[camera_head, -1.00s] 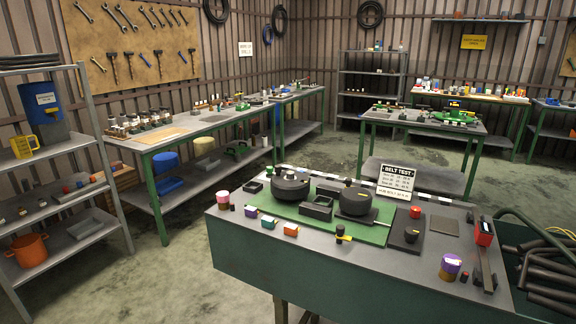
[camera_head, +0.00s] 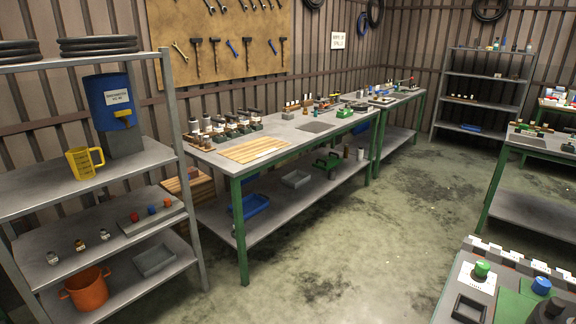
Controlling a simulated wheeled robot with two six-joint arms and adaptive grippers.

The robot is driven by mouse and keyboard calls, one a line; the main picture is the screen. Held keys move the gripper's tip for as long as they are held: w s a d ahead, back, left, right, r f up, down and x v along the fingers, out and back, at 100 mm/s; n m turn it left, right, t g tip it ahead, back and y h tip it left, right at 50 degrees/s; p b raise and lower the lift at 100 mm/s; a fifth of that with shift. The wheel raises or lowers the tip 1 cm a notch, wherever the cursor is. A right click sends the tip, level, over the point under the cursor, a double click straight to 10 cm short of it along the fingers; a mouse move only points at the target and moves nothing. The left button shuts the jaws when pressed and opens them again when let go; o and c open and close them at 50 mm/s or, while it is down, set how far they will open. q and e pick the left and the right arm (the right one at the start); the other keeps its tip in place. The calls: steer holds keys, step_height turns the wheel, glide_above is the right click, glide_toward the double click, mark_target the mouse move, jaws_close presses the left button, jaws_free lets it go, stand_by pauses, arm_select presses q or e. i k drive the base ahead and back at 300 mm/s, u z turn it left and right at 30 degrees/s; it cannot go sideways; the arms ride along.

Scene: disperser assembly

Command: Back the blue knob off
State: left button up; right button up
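A small blue knob (camera_head: 152,210) stands between a red knob (camera_head: 134,217) and an orange-red knob (camera_head: 167,203) on a grey block (camera_head: 150,222). The block lies on the middle shelf of the metal rack at left. Another blue knob-like part (camera_head: 541,286) stands on the near table at lower right, beside a green one (camera_head: 481,269). I cannot tell which blue part is the task's knob, nor how either is fastened. Neither of my grippers is in view.
The rack (camera_head: 193,180) also holds a blue dispenser (camera_head: 108,100), a yellow jug (camera_head: 84,162), an orange pot (camera_head: 86,290) and a grey tray (camera_head: 154,261). A long workbench (camera_head: 310,127) runs along the wall. The floor (camera_head: 370,230) between bench and near table is clear.

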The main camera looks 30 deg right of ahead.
mark_target(541, 286)
steer(key=i, duration=2.2)
steer(key=z, duration=4.55)
steer(key=i, duration=0.45)
steer(key=z, duration=0.05)
